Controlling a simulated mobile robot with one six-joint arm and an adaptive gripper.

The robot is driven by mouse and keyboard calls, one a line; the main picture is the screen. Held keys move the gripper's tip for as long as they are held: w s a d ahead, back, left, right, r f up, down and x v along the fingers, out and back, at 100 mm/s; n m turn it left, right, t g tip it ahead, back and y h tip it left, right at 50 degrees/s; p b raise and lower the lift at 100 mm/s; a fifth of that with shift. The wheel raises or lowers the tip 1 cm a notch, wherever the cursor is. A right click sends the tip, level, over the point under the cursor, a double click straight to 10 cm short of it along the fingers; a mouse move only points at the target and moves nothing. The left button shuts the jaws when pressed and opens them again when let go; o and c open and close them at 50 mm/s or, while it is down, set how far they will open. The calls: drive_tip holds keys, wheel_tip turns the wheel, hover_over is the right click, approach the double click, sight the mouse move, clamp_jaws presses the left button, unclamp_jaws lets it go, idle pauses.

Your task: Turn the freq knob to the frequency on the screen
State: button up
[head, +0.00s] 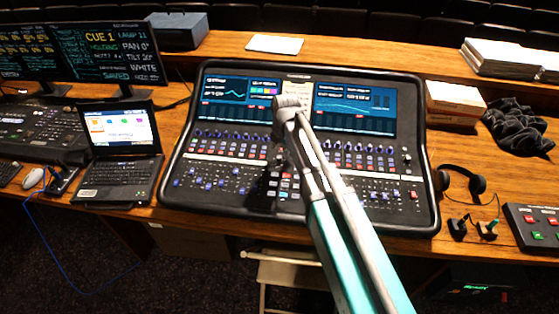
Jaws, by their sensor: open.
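The mixing desk (183,165) is a large black console in the middle of the wooden table, with two blue screens, rows of small knobs and faders. Its left screen (238,92) and right screen (352,105) are lit, but their text is too small to read. I cannot tell which knob is the freq knob. My arm reaches from the lower right over the desk. My arm hides part of the controls.
A laptop (122,150) and two monitors (75,55) stand left. Headphones (462,182), a black cloth (518,127), a box (455,100) and a button panel (535,225) are right. A sheet (274,43) lies behind the desk.

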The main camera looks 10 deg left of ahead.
sight(279, 157)
drive_tip(key=shift+w+a+f+b, duration=0.1)
drive_tip(key=shift+a+f+b, duration=0.05)
drive_tip(key=shift+f+b, duration=1.7)
drive_tip(key=shift+f, duration=0.15)
clamp_jaws()
